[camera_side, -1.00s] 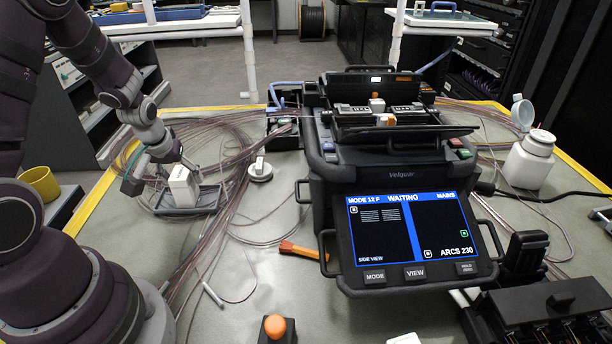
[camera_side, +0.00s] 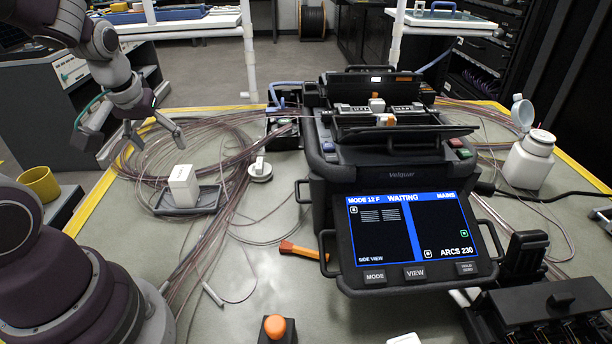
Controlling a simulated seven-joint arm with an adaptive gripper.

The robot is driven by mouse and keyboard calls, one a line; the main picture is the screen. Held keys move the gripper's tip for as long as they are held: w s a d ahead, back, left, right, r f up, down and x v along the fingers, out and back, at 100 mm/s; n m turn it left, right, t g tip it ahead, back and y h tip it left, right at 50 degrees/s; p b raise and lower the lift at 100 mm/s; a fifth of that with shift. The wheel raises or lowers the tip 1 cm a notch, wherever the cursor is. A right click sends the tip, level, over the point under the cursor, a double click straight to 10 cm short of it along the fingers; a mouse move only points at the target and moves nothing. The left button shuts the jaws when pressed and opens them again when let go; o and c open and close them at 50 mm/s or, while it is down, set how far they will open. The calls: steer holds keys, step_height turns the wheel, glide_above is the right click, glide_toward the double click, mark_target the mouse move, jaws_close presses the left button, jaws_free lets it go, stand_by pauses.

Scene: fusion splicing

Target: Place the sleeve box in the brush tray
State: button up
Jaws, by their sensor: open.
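The white sleeve box (camera_side: 182,187) stands upright in the shallow dark grey brush tray (camera_side: 212,206) at the left of the table. It sits within the tray's rim, towards the tray's left half. My gripper (camera_side: 150,152) is above and behind the box, clear of it. Its fingers are spread wide and hold nothing.
The splicer (camera_side: 400,178) with its lit screen fills the middle. Bundles of thin fibre (camera_side: 150,150) lie around the tray. A white round part (camera_side: 260,171) is right of the tray. An orange-handled tool (camera_side: 300,250) lies in front. A yellow cup (camera_side: 40,184) is at far left.

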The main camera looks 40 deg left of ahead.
steer(key=s+d+r+m+t+h, duration=0.1)
steer(key=d+r+m, duration=0.2)
steer(key=d, duration=0.4)
steer(key=s+d+r+m+t+h, duration=0.1)
steer(key=s+d+r+m+h, duration=0.1)
steer(key=d+m, duration=0.4)
steer(key=shift+s+d+r, duration=0.3)
steer(key=shift+d+r, duration=0.35)
steer(key=shift+d, duration=0.1)
